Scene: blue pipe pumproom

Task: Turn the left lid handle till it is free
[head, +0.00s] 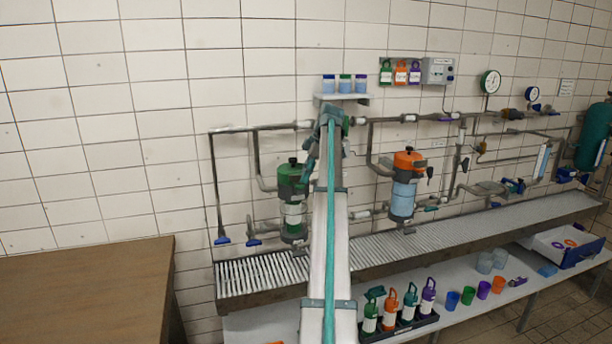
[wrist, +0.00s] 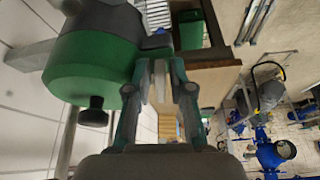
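The left canister (head: 292,210) has a green lid (head: 292,172) with a black knob (head: 293,161) on top. In the wrist view the green lid (wrist: 95,65) fills the upper left, and its black knob (wrist: 93,112) points down in the picture. My gripper (wrist: 161,70) is close beside the lid, its left fingertip overlapping the lid's right edge. The fingertips are apart. A pale strip shows between them; I cannot tell whether it is part of the handle. The lid handle is not clearly visible.
A second canister (head: 403,200) with an orange lid (head: 408,160) stands to the right. Pipes run around both canisters. A shelf with jars (head: 344,98) is above. A grated ledge (head: 450,238) runs below, with bottles (head: 390,310) underneath. A brown table (head: 85,285) stands at left.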

